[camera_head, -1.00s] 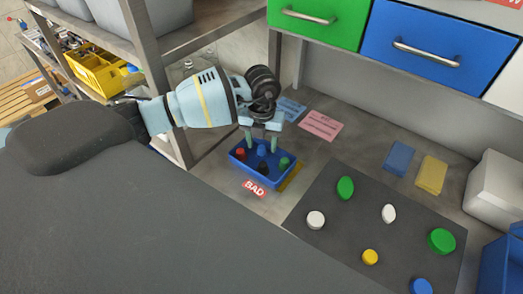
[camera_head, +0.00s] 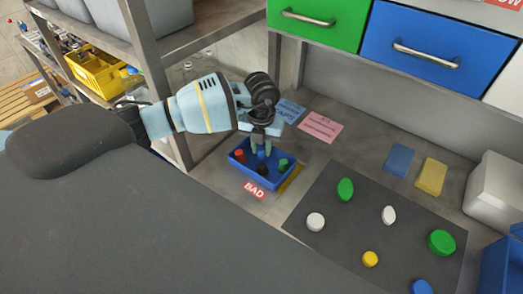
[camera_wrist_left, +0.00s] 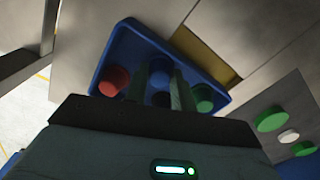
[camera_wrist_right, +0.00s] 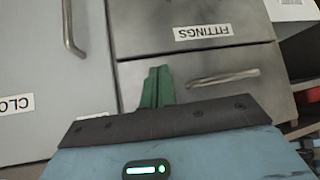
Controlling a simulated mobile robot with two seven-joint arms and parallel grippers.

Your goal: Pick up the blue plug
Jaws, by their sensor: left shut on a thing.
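The blue plug (camera_wrist_left: 160,68) shows between the fingers of my left gripper in the left wrist view. My left gripper (camera_head: 261,149) reaches down into the small blue tray (camera_head: 238,167) and is shut on the blue plug, still low in the tray. The fingers mostly hide the plug in the head view. A red plug (camera_head: 239,155), a black plug (camera_head: 262,169) and a green plug (camera_head: 283,165) stand around it in the tray. My right gripper (camera_wrist_right: 158,72) has its fingers together, with nothing visible between them, in front of grey drawers.
A red BAD label (camera_head: 254,190) lies before the tray. Blue and pink cards (camera_head: 321,127) lie behind it. A dark mat (camera_head: 330,250) with several coloured caps lies to the right. A metal shelf post (camera_head: 158,85) stands close to my left arm.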

